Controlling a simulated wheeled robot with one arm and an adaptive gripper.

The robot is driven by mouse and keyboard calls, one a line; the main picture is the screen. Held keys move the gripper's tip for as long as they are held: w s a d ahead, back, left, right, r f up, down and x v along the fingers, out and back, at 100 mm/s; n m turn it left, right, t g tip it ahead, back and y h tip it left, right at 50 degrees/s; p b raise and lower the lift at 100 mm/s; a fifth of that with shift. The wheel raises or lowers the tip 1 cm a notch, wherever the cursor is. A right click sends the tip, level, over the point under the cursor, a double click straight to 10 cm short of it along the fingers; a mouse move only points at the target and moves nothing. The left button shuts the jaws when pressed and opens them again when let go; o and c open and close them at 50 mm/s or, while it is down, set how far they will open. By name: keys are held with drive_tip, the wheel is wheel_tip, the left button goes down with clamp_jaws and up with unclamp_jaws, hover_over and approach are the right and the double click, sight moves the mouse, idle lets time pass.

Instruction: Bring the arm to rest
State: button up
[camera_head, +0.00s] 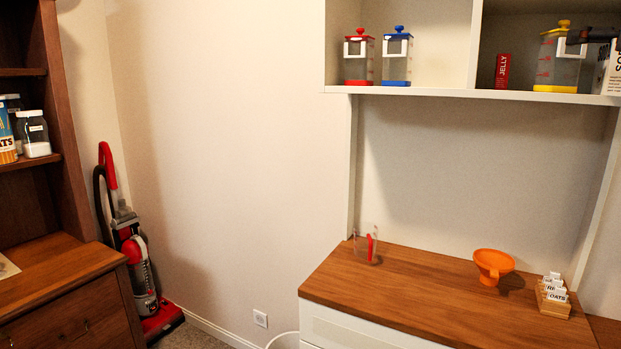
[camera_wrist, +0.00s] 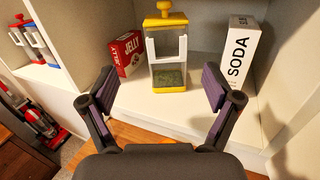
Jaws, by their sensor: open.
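My gripper (camera_wrist: 158,88) is open and empty in the wrist view, its two dark fingers with purple pads spread apart. A clear canister with a yellow lid and base (camera_wrist: 167,78) stands upright on the hutch shelf beyond the fingers, framed between them and apart from them. A little dark content shows at its bottom. In the head view a dark part of my gripper (camera_head: 578,37) shows at the upper right, overlapping the yellow canister (camera_head: 557,66); the rest of the arm is out of frame.
A red jelly box (camera_wrist: 127,52) and a white soda box (camera_wrist: 239,52) flank the canister. Red (camera_head: 358,61) and blue (camera_head: 397,62) canisters fill the left compartment. An orange funnel (camera_head: 493,264), clear cup (camera_head: 365,245) and card holder (camera_head: 553,302) stand on the counter (camera_head: 420,290).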

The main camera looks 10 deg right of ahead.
drive_tip(key=w+a+r+m+t+h+p, duration=0.35)
drive_tip(key=a+r+m, duration=0.45)
drive_tip(key=m, duration=0.5)
wheel_tip(320, 180, down, 25)
drive_tip(key=a+m+g+h+p, duration=0.1)
drive_tip(key=a+m+g+h, duration=0.1)
drive_tip(key=m+g, duration=1.1)
drive_tip(key=s+a+f+m+y+p, duration=0.1)
drive_tip(key=s+a+f+m, duration=0.2)
drive_tip(key=f, duration=0.4)
drive_tip(key=s+a+f+m+y, duration=0.1)
drive_tip(key=a+f+m+y, duration=0.1)
drive_tip(key=a+f, duration=0.3)
drive_tip(key=s+a+f+m+g+y+p, duration=0.1)
drive_tip(key=s+a+f+g+y, duration=0.1)
drive_tip(key=s+a+f, duration=0.4)
drive_tip(key=s+a+f+g+y, duration=0.2)
drive_tip(key=s+a+f, duration=0.2)
drive_tip(key=f, duration=0.5)
drive_tip(key=s+a+f+g+y, duration=0.1)
drive_tip(key=s+a+f+g, duration=0.2)
drive_tip(key=s+a, duration=0.3)
drive_tip(key=s+a+f+g+y+p, duration=0.1)
drive_tip(key=s+a+f, duration=0.4)
drive_tip(key=s, duration=0.6)
drive_tip(key=shift+a+m+g+y, duration=0.45)
drive_tip(key=shift+a+g, duration=0.15)
drive_tip(key=shift+g, duration=0.45)
